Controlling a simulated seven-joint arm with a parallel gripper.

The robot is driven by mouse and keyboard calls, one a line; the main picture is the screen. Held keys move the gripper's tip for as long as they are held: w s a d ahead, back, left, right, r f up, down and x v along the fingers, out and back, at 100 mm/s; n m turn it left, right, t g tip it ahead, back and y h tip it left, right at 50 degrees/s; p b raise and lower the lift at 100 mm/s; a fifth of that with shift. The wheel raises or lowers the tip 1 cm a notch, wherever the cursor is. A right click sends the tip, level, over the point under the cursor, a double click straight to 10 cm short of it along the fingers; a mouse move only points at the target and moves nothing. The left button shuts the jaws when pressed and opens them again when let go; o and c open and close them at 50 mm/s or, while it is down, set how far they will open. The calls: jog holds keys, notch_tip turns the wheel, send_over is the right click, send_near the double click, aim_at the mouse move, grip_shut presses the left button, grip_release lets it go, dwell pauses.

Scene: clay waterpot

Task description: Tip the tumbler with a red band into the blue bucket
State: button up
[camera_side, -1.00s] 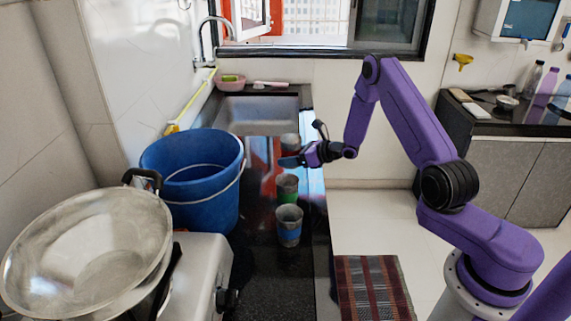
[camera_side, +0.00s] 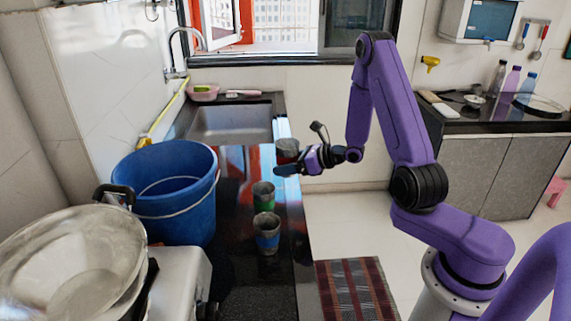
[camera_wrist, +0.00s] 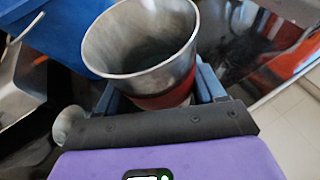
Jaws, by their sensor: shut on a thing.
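The tumbler with a red band (camera_wrist: 140,45) is between the blue fingers of my gripper (camera_wrist: 160,88) in the wrist view. Its grey mouth faces up and looks empty inside; the red band (camera_wrist: 165,97) shows low on its wall. In the side view the tumbler (camera_side: 287,148) stands upright, partly hidden behind my gripper (camera_side: 287,168), which is shut on it. I cannot tell whether its base is clear of the counter. The blue bucket (camera_side: 180,218) stands to the left in the side view; part of it (camera_wrist: 72,30) shows at upper left in the wrist view.
A green-banded tumbler (camera_side: 263,196) and a blue-banded tumbler (camera_side: 267,234) stand on the dark counter (camera_side: 265,290), nearer the side camera. A sink (camera_side: 230,122) lies behind. A steel wok (camera_side: 75,255) is at front left. A tap (camera_side: 172,72) rises behind the bucket.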

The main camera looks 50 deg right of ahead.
jog(key=w+a+r+n+g+y, duration=0.2)
jog(key=w+a+r, duration=0.3)
jog(key=a+r, duration=0.35)
jog(key=w+a+r+n+g+y, duration=0.1)
jog(key=w+a+r+n+y, duration=0.1)
jog(key=w+a+r, duration=0.5)
jog(key=a+r+m+t+h, duration=0.1)
jog(key=a+r+m, duration=0.1)
jog(key=a, duration=0.7)
jog(key=a+r+m+t+h, duration=0.1)
jog(key=a+r+m+h, duration=0.1)
jog(key=a, duration=0.7)
jog(key=shift+s+a+r+m, duration=0.2)
jog(key=shift+s+r+m, duration=0.2)
jog(key=shift+r, duration=0.2)
